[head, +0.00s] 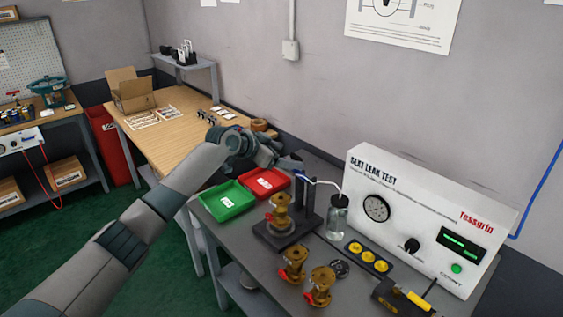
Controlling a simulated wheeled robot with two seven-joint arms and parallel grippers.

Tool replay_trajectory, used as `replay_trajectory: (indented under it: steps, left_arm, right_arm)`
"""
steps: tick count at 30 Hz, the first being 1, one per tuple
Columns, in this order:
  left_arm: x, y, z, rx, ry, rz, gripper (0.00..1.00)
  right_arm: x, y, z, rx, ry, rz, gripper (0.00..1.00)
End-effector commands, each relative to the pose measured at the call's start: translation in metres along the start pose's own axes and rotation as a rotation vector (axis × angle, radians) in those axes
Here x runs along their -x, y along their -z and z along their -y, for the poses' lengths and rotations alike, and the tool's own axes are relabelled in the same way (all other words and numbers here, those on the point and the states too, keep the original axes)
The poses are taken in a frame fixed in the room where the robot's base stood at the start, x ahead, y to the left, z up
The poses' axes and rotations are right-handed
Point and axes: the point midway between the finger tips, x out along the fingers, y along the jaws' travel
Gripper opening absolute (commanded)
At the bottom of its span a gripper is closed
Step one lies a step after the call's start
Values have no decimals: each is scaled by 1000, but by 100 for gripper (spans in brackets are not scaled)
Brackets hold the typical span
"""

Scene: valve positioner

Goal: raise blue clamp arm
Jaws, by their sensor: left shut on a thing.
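My left arm reaches in from the lower left, and its gripper (290,163) is at the top of a dark clamp stand (309,207). The gripper is shut on the blue clamp arm (297,157). Only a small blue bit of that arm shows; the fingers hide the rest. A brass valve with a red handle (281,213) stands on the fixture's dark base, below the gripper. My right gripper is not in view.
A green tray (228,201) and a red tray (264,183) lie left of the stand. A glass bottle (337,219) with a tube and the white leak tester (422,218) stand to the right. Two more brass valves (293,264) (320,285) stand in front.

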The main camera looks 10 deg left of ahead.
Motion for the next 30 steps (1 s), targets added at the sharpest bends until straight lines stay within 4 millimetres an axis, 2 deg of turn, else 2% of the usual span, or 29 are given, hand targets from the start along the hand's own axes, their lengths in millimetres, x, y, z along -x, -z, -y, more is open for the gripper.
replay_trajectory:
  steps: [18, 30]
  left_arm:
    - [-4, 4, 1, 1, -4, 7, 35]
    - [-4, 4, 0, 2, -4, 7, 35]
  right_arm:
    - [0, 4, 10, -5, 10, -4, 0]
    - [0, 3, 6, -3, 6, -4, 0]
